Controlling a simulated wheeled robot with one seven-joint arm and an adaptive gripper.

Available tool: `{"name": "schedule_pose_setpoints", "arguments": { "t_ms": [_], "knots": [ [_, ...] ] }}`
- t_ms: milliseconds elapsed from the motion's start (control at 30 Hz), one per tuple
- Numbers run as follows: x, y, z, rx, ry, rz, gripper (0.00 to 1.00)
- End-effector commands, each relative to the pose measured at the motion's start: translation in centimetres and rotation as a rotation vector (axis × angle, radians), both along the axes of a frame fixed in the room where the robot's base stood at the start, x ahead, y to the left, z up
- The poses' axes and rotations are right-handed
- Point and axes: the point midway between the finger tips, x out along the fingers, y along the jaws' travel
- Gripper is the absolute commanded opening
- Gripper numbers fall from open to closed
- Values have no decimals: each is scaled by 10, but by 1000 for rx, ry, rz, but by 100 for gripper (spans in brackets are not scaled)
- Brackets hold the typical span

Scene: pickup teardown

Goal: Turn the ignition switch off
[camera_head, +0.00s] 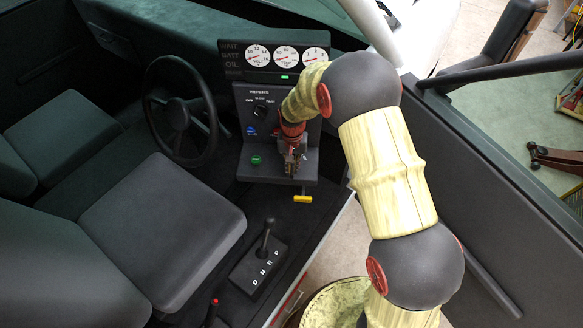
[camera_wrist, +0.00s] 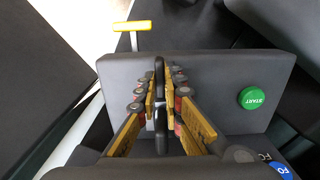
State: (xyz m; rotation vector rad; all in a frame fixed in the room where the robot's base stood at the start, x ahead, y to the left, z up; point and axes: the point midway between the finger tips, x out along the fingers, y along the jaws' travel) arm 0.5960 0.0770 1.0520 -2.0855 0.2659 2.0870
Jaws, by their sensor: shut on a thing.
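The ignition switch, a slim black handle (camera_wrist: 160,110), stands between my fingers in the wrist view. Its long side runs up and down in that picture. My gripper (camera_wrist: 161,98) is shut on it, with yellow-brown finger pads on both sides. In the head view my gripper (camera_head: 291,165) points down at the lower ledge of the dark console (camera_head: 228,168) and hides the switch there. Any position markings around the switch are hidden by the fingers, so I cannot tell its setting.
A green START button (camera_wrist: 252,98) sits beside my gripper on the ledge, with a blue button (camera_wrist: 281,171) nearby. A yellow T-handle (camera_head: 303,199) projects below the ledge. The steering wheel (camera_head: 181,117) is left, the gear shifter (camera_head: 267,240) below. One indicator under the gauges (camera_head: 287,57) glows green.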

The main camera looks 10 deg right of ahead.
Motion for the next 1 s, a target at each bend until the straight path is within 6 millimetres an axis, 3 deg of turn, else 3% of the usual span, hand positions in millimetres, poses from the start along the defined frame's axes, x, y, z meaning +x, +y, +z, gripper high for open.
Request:
{"name": "schedule_pose_setpoints", "arguments": {
  "t_ms": [500,533,800,1000],
  "knots": [
    [1,-1,2,-1,-4,13,0],
    [1,-1,2,-1,-4,13,10],
    [1,-1,1,0,-2,11,26],
    [0,-1,0,0,-1,11,27]
  ]
}}
